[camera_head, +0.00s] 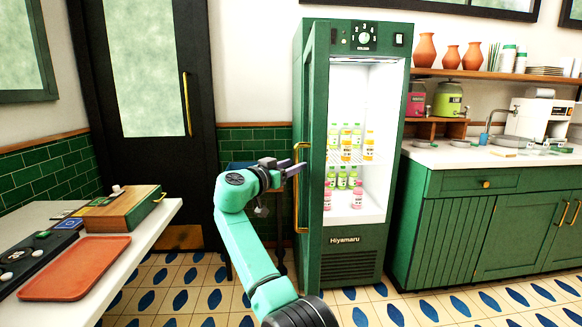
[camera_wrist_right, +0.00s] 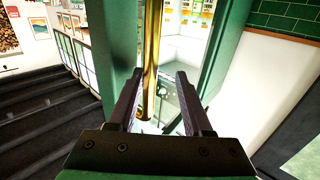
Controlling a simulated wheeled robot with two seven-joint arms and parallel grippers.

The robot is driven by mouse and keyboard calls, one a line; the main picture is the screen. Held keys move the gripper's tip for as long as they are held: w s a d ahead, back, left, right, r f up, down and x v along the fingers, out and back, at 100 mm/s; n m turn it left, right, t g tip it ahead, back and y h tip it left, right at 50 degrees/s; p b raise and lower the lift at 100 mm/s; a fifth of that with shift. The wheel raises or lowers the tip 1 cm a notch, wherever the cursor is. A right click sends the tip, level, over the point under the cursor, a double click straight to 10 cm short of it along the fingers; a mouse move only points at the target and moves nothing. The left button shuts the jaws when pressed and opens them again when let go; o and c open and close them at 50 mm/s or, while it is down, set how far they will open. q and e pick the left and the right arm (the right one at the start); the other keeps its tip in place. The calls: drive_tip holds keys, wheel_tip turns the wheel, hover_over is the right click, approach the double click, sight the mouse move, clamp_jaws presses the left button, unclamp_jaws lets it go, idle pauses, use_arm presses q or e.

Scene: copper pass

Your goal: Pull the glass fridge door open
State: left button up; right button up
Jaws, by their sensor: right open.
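The green-framed glass fridge door (camera_head: 315,120) stands open. It is swung out toward me at the fridge's left side and seen almost edge-on. Its long brass handle (camera_head: 301,215) runs upright on the door's left face. My right gripper (camera_head: 293,168) is open at the upper part of the handle. In the right wrist view the brass handle (camera_wrist_right: 151,70) shows between the spread fingers of the gripper (camera_wrist_right: 158,95), nearer the left finger. I cannot tell whether a finger touches it. My left gripper is out of view.
The lit fridge (camera_head: 365,215) holds several bottles on its shelves. A green counter (camera_head: 455,210) stands right of it. A dark door (camera_head: 145,170) is behind on the left. A white table with an orange tray (camera_head: 78,268) is at front left. Tiled floor lies before the fridge.

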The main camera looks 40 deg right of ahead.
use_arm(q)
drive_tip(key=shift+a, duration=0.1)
use_arm(e)
drive_tip(key=shift+a+f, duration=0.1)
drive_tip(key=shift+a, duration=0.1)
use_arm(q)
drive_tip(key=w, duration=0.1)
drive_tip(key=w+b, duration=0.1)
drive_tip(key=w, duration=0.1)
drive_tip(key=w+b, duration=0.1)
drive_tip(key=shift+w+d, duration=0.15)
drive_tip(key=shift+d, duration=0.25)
use_arm(e)
drive_tip(key=v, duration=1.4)
drive_tip(key=shift+s, duration=0.25)
drive_tip(key=shift+a, duration=0.15)
